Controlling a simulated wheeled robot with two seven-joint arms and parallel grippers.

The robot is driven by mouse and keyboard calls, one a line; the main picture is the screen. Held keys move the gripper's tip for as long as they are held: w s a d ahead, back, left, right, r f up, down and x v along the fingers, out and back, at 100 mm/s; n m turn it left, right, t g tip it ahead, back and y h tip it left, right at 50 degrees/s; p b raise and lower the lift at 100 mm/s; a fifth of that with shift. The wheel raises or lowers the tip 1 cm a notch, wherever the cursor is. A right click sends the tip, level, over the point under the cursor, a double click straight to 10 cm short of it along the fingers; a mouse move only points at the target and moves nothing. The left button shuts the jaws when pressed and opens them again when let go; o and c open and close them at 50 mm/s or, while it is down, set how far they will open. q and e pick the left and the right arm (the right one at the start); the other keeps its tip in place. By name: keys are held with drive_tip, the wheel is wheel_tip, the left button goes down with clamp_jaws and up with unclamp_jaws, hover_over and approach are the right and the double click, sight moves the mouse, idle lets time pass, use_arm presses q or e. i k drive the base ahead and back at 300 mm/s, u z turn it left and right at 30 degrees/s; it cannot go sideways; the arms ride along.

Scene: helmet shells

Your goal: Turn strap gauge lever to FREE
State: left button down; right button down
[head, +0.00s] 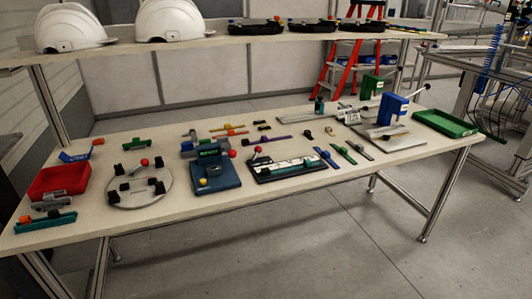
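No label that names the strap gauge or reads FREE is legible, so I cannot tell for sure which device it is. A flat dark fixture (290,168) with a pale strip and black clamps lies mid-table, with a red knob (258,149) at its left end. Left of it stands a blue device (216,175) with a red ball (232,154) on its right side. A blue block device (392,109) on a grey plate stands at the right, with a rod ending in a dark knob (427,87) rising to its right. Neither gripper shows in the head view.
A round grey plate (140,190) with black blocks sits at the left, beside a red bin (59,182). A green tray (445,123) is at the right end. Small straps and parts lie between. A shelf (240,41) with white helmets runs above the rear. The table's front edge is mostly clear.

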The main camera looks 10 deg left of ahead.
sight(258, 150)
drive_tip(key=z, duration=0.5)
drive_tip(key=i, duration=0.65)
drive_tip(key=u, duration=1.3)
